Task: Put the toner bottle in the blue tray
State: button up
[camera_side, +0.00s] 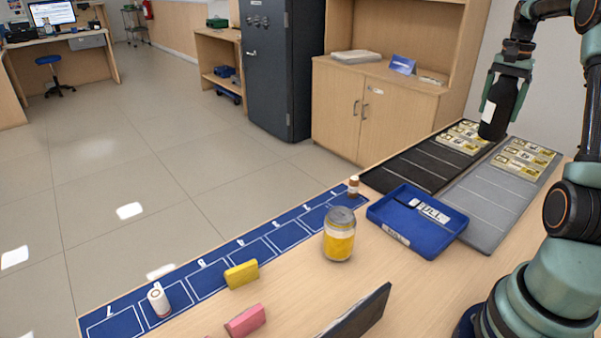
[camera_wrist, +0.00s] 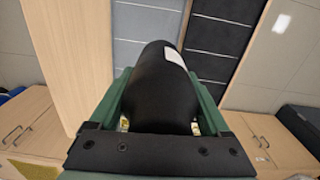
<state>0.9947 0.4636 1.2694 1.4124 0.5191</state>
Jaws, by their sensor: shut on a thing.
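The toner bottle (camera_side: 495,119) is black with a pale label patch and hangs from my gripper (camera_side: 508,82), held above the dark and grey mats at the right. In the wrist view the black bottle (camera_wrist: 160,85) fills the space between the green jaws of my gripper (camera_wrist: 163,110), which is shut on it. The blue tray (camera_side: 392,238) lies on the counter below and left of the bottle. Bottle and tray are well apart.
A yellow-filled jar (camera_side: 339,238) stands just left of the tray. A small brown bottle (camera_side: 353,186) stands near the blue numbered strip (camera_side: 205,277). Banknote bundles (camera_side: 524,158) lie on the mats. A yellow block (camera_side: 241,274), pink block (camera_side: 245,320) and white roll (camera_side: 159,302) are farther left.

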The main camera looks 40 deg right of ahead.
jog(key=shift+w+a+r, duration=0.1)
jog(key=shift+r, duration=0.45)
jog(key=w+a+r+n, duration=0.1)
jog(key=w+a, duration=0.1)
jog(key=a, duration=0.9)
jog(key=w+a+r, duration=0.1)
jog(key=w+a, duration=0.1)
jog(key=a, duration=0.9)
notch_tip(320, 180, down, 20)
jog(key=shift+s+f, duration=0.1)
jog(key=shift+f, duration=0.05)
jog(key=shift+f, duration=0.25)
jog(key=o, duration=1.6)
jog(key=shift+c, duration=0.2)
jog(key=shift+r, duration=0.1)
